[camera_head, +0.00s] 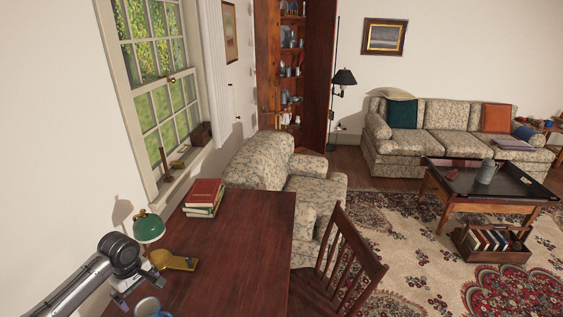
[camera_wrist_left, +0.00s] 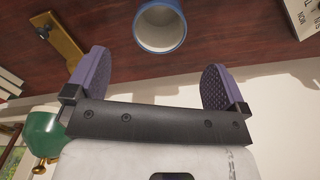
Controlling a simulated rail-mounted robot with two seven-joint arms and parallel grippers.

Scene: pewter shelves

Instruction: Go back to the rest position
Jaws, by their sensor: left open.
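My left arm comes in at the lower left of the head view, over the near left part of the dark red wooden desk (camera_head: 245,255). In the left wrist view my left gripper (camera_wrist_left: 155,75) has its two purple finger pads spread wide, with nothing between them. A blue mug (camera_wrist_left: 160,27) with a pale inside stands on the desk just beyond the fingers, apart from them. The mug also shows at the bottom edge of the head view (camera_head: 148,308), partly cut off. My right gripper is in neither view.
A green-shaded lamp (camera_head: 148,228) and a brass-coloured object (camera_head: 174,261) are close to my left wrist. Stacked books (camera_head: 204,196) lie at the desk's far end. A wooden chair (camera_head: 343,262) stands at its right. The desk's middle is clear. A calendar-like card (camera_wrist_left: 303,15) shows in the wrist view.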

